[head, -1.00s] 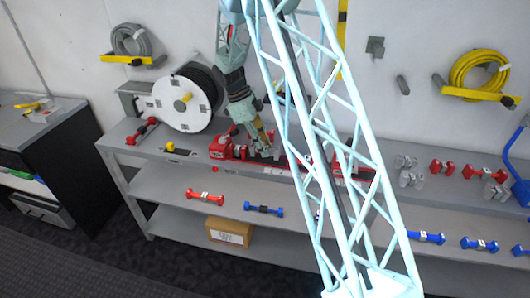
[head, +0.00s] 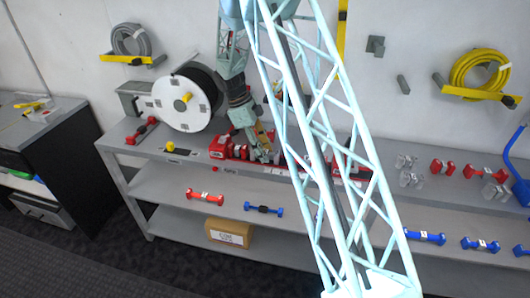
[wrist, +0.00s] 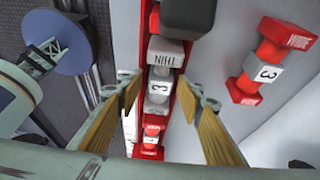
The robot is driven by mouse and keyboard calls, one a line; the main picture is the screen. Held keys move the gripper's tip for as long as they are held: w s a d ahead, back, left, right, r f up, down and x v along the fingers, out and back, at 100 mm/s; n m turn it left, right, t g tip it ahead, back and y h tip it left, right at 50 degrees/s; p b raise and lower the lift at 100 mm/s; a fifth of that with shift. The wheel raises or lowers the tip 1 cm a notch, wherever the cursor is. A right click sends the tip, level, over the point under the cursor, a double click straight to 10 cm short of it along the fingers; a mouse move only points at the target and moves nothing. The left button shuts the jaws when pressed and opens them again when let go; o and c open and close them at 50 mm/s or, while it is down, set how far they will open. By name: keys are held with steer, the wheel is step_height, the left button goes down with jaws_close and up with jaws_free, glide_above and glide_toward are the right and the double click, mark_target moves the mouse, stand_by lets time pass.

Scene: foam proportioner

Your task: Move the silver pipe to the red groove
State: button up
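In the wrist view, a silver pipe (wrist: 158,88) with a "3" label sits in line with a narrow red groove (wrist: 173,98). Its grey end block with dark lettering is toward the top of the picture. My gripper (wrist: 166,90) is open, with one fingertip on each side of the pipe and visible gaps to it. I cannot tell how far above it the fingertips are. In the head view, my gripper (head: 264,153) is low over the bench top, right of a red block (head: 218,147). My lattice column hides part of the bench there.
A red dumbbell-shaped pipe (wrist: 269,62) lies right of the groove in the wrist view. A hose reel (head: 185,102) stands left on the bench (head: 125,155). A cardboard box (head: 229,234) is on the lower shelf.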

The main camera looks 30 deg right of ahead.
steer(key=shift+r, duration=0.1)
stand_by(0.3)
steer(key=p+v, duration=0.1)
steer(key=v, duration=1.1)
stand_by(0.5)
steer(key=shift+r, duration=0.1)
